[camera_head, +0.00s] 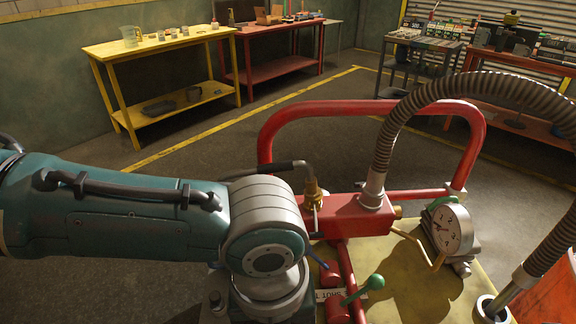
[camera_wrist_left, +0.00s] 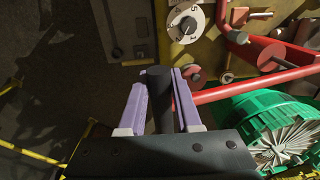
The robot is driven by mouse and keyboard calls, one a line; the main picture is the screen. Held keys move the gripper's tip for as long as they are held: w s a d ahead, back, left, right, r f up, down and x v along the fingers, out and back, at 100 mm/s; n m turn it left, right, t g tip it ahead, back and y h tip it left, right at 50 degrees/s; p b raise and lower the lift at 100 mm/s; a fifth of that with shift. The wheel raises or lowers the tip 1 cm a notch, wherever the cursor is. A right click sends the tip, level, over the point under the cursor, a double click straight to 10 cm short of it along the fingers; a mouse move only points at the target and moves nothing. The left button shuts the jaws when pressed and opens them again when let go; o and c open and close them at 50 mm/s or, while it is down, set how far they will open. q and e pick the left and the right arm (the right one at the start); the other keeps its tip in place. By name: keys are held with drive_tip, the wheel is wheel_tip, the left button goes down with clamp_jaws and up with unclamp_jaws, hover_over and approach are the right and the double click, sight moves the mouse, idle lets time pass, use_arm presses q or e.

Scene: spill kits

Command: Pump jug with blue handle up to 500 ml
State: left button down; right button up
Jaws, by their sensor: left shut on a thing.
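My left gripper (camera_wrist_left: 159,82) has purple fingers closed on a dark, upright cylindrical grip (camera_wrist_left: 160,115) in the left wrist view. A green-knobbed lever (camera_head: 375,283) stands in front, beside a partly covered label. No jug with a blue handle can be made out; small dark blue bits show beside my wrist, but I cannot tell what they belong to.
A red tube frame (camera_head: 365,107) arches behind the pump. A round white gauge (camera_head: 453,229) sits at right, and a numbered dial (camera_wrist_left: 187,22) shows in the wrist view near a green ribbed part (camera_wrist_left: 265,125). A yellow table (camera_head: 160,44) stands back left; floor between is clear.

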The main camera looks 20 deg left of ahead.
use_arm(q)
drive_tip(key=shift+w+d+r+p, duration=0.2)
drive_tip(key=shift+d+r+p, duration=0.2)
drive_tip(key=shift+d+r, duration=0.25)
drive_tip(key=shift+a+r, duration=0.1)
drive_tip(key=shift+a, duration=0.05)
drive_tip(key=c, duration=1)
unclamp_jaws()
drive_tip(key=shift+o, duration=0.8)
drive_tip(key=o, duration=0.8)
drive_tip(key=shift+o, duration=0.2)
drive_tip(key=shift+a+r+p, duration=0.1)
drive_tip(key=shift+r+p, duration=2.3)
drive_tip(key=shift+r, duration=0.05)
